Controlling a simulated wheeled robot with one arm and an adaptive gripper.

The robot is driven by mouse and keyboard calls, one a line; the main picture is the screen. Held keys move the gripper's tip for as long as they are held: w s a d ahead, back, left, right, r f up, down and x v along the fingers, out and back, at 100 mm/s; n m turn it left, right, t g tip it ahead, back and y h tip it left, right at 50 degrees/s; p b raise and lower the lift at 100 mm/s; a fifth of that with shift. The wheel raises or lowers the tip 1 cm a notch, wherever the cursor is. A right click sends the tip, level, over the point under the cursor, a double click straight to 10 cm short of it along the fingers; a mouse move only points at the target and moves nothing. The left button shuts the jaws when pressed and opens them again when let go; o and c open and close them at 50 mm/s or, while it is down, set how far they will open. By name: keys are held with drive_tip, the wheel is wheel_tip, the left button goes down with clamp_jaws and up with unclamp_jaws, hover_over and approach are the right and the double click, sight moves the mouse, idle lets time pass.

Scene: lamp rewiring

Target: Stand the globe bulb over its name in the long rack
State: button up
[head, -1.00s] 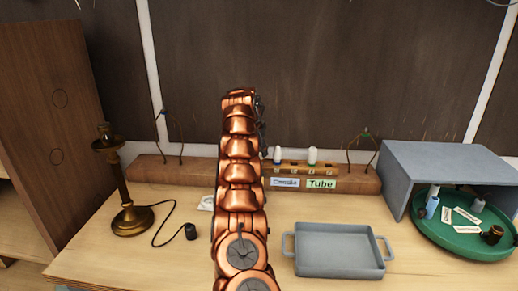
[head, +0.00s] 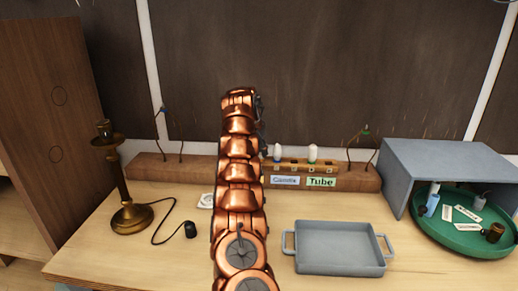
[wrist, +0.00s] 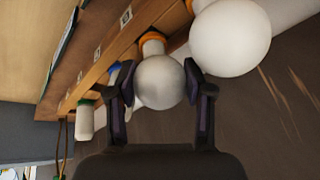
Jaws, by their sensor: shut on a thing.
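In the wrist view my gripper (wrist: 160,82) has its two fingers on either side of a round white bulb (wrist: 158,84) with an orange collar. The collar is close against the long wooden rack (wrist: 120,55); I cannot tell whether it is seated. A larger-looking round white bulb (wrist: 230,38), also orange-collared, is beside it at upper right. I cannot tell by shape which is the globe.
Two white bulbs, one blue-collared (head: 277,151) and one green-collared (head: 312,153), stand above those labels. A grey tray (head: 340,267) is in front. A green round tray (head: 435,232) sits partly under a grey shelter (head: 450,160). A brass lamp (head: 128,215) stands left.

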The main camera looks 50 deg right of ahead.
drive_tip(key=o, duration=1.3)
drive_tip(key=shift+c, duration=0.2)
drive_tip(key=v, duration=1.2)
